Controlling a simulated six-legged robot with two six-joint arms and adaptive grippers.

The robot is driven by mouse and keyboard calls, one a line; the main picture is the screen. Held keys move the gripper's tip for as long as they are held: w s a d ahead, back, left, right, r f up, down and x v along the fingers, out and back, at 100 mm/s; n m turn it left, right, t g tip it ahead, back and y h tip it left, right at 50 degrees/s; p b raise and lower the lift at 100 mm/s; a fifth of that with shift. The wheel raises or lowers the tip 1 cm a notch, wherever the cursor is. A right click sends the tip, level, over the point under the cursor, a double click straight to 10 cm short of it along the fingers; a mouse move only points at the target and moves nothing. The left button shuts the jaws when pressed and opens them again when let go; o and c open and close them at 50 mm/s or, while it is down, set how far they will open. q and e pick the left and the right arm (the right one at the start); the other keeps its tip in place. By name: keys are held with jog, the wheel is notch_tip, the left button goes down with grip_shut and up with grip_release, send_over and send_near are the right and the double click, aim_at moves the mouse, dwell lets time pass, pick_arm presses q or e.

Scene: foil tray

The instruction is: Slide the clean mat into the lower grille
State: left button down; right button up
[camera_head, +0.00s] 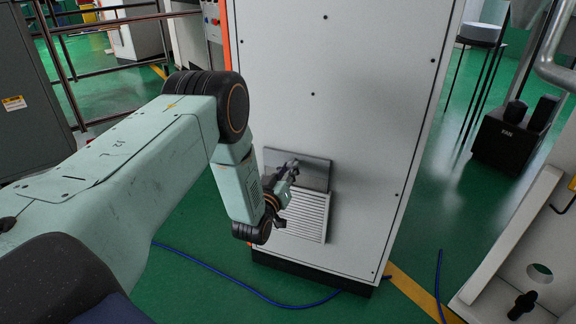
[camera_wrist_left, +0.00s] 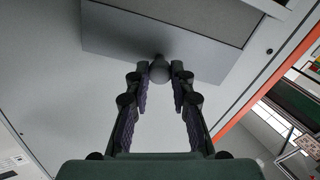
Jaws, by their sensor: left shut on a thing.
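The lower grille (camera_head: 305,216) is a white slatted panel low on the front of the tall white cabinet. A flat grey panel (camera_head: 314,170) is directly above it; I cannot tell whether this is the clean mat or a cover. It also fills the top of the left wrist view (camera_wrist_left: 190,28). My left gripper (camera_head: 292,165) is at the grey panel, and in the left wrist view its fingers (camera_wrist_left: 160,76) close around a small round grey knob (camera_wrist_left: 159,67) by the panel's edge. The fingers hide part of the panel. My right gripper is not in view.
The white cabinet (camera_head: 335,60) stands on a green floor. A blue cable (camera_head: 235,289) lies in front of it. A dark box marked FAN (camera_head: 507,140) and a white frame (camera_head: 520,250) are at the right. Metal railings (camera_head: 95,60) stand at the back left.

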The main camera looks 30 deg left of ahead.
pick_arm(q)
notch_tip(320, 180, down, 7)
jog(key=shift+r, duration=0.2)
dwell(0.7)
jog(key=c, duration=1.1)
grip_release()
jog(key=shift+s, duration=0.1)
